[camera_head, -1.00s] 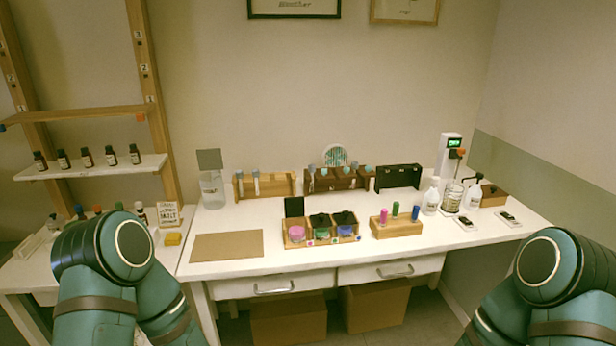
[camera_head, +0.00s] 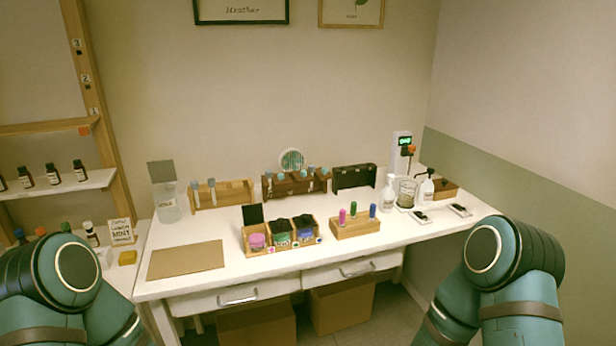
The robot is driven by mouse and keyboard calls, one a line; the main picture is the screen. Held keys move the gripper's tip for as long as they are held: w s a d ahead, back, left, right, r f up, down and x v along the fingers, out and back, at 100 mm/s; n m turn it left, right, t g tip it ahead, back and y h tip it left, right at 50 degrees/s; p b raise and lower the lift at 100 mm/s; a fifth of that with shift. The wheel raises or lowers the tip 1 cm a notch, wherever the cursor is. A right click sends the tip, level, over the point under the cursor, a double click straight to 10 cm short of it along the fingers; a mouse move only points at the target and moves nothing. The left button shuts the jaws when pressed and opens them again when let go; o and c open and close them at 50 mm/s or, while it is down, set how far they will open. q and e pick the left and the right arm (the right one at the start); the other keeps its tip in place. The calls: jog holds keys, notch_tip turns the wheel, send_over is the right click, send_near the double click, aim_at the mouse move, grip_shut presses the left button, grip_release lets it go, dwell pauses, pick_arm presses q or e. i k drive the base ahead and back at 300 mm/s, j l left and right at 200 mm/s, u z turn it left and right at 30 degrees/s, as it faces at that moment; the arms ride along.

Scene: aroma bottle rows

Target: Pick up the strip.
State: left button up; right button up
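I cannot single out a strip with certainty. Thin pale upright pieces with grey tops (camera_head: 212,190) stand in a light wooden holder (camera_head: 236,194) at the back left of the white table; they are too small to tell whether they are strips or tubes. A dark brown rack (camera_head: 282,187) at the back middle holds several small items with grey and teal tops. Neither of my grippers is in view. Only upper parts of my arms show, at the lower left and lower right, apart from the table things.
The white table (camera_head: 185,283) bears a brown mat (camera_head: 186,260), an open wooden box of jars (camera_head: 257,242), a block with three coloured sticks (camera_head: 355,228), and pump bottles (camera_head: 388,195) by a glass beaker (camera_head: 406,194). A bottle shelf (camera_head: 75,183) stands left.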

aim_at(268, 173)
jog(key=i, duration=0.25)
jog(key=i+j+z, duration=0.1)
jog(key=i+z, duration=0.2)
jog(key=i+j+z, duration=0.3)
jog(key=i+l, duration=0.05)
jog(key=l, duration=0.05)
